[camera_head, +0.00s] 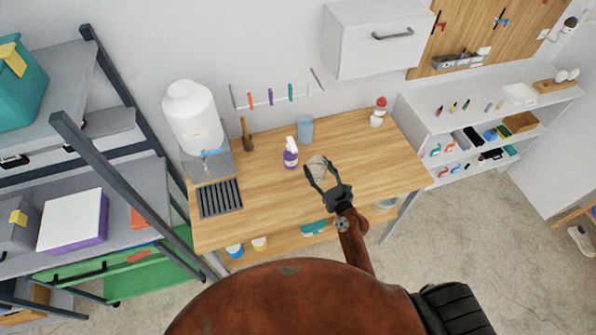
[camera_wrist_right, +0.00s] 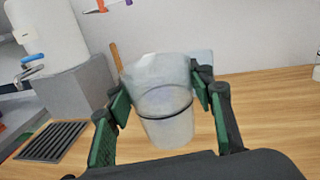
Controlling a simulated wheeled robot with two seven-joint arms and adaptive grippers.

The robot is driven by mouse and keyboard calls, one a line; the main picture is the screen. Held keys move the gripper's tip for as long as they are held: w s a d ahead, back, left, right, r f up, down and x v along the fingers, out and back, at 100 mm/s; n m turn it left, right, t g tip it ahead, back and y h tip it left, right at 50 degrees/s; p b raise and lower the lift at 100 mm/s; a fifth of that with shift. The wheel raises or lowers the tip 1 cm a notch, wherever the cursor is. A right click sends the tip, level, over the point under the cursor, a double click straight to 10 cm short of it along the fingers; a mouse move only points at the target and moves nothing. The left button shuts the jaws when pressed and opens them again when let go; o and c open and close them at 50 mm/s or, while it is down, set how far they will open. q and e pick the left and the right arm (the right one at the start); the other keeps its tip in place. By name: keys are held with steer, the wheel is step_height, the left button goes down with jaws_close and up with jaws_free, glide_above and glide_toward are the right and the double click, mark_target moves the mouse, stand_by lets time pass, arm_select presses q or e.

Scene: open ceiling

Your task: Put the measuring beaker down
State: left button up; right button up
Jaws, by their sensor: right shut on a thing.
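The measuring beaker (camera_head: 317,168) is a pale, translucent cup held over the wooden worktop (camera_head: 381,163). My right gripper (camera_head: 319,171) reaches in from the front and is shut around its sides. In the right wrist view, the beaker (camera_wrist_right: 168,128) stands roughly upright between the green-padded fingers of my right gripper (camera_wrist_right: 160,92), with a dark ring around it. Its base looks close to the wood, but I cannot tell whether it touches. My left gripper is not in view.
A purple spray bottle (camera_head: 290,155) and a blue cup (camera_head: 305,129) stand just behind and left of the beaker. A red-topped bottle (camera_head: 378,112) is at the back right. A dark drain grate (camera_head: 220,198) lies at the left. The worktop's right part is clear.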

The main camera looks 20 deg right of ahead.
steer(key=w+a+f+b, duration=0.1)
steer(key=w+f+b, duration=0.2)
steer(key=f+b, duration=0.1)
steer(key=w+a+f+b, duration=0.2)
steer(key=w+f+b, duration=0.1)
steer(key=f+b, duration=0.1)
steer(key=w+a+f+b, duration=0.1)
steer(key=w+f+b, duration=0.2)
steer(key=f+b, duration=0.1)
steer(key=shift+w+a+b, duration=0.35)
steer(key=shift+w+b, duration=0.05)
steer(key=shift+b, duration=0.3)
steer(key=shift+r, duration=0.15)
steer(key=shift+f, duration=0.2)
steer(key=o, duration=1)
